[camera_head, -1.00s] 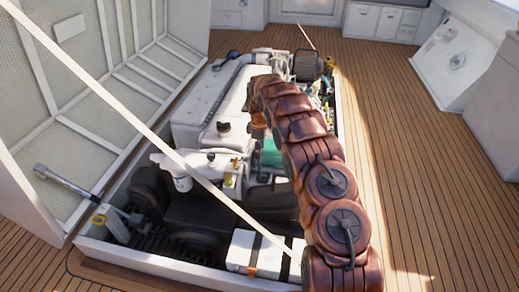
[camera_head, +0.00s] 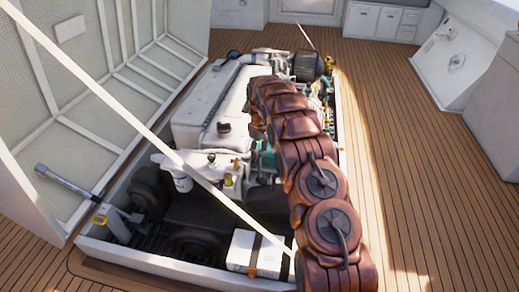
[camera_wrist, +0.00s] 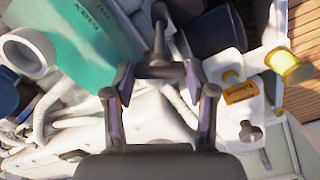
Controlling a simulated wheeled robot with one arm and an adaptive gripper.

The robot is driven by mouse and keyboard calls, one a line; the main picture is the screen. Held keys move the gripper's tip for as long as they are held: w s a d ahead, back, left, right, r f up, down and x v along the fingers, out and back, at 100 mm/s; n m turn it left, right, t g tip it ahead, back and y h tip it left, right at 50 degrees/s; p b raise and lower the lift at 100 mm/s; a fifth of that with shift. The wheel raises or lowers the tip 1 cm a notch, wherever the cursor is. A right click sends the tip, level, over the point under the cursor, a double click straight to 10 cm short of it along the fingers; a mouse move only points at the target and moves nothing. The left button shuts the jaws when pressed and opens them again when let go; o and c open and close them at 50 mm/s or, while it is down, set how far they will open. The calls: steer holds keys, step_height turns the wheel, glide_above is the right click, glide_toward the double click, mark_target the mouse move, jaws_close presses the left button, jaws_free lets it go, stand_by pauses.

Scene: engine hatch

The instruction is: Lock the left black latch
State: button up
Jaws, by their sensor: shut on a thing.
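In the wrist view, a dark T-shaped handle (camera_wrist: 158,66) stands between my fingertips; it looks like the black latch. My gripper (camera_wrist: 158,78) is shut on it, with one fingertip at each end of its crossbar. Its stem runs up the picture. I cannot tell whether it is locked. In the head view, my copper-coloured arm bends over the engine (camera_head: 212,105), and its own links hide my gripper and the handle.
In the wrist view, a teal engine part (camera_wrist: 85,35) lies left, and a yellow cap (camera_wrist: 290,66) and a small orange label (camera_wrist: 240,92) lie right. In the head view, the raised hatch (camera_head: 75,95) is at left, with a strut (camera_head: 65,187). Wooden deck (camera_head: 425,190) is clear at right.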

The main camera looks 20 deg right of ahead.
steer(key=m, duration=0.6)
steer(key=shift+r+m+p, duration=0.1)
steer(key=shift+m+p, duration=0.2)
steer(key=shift+p, duration=0.05)
steer(key=m, duration=0.5)
steer(key=shift+m+p, duration=0.35)
steer(key=shift+m, duration=0.05)
steer(key=o, duration=1.2)
steer(key=shift+c, duration=0.2)
step_height(320, 180, up, 12)
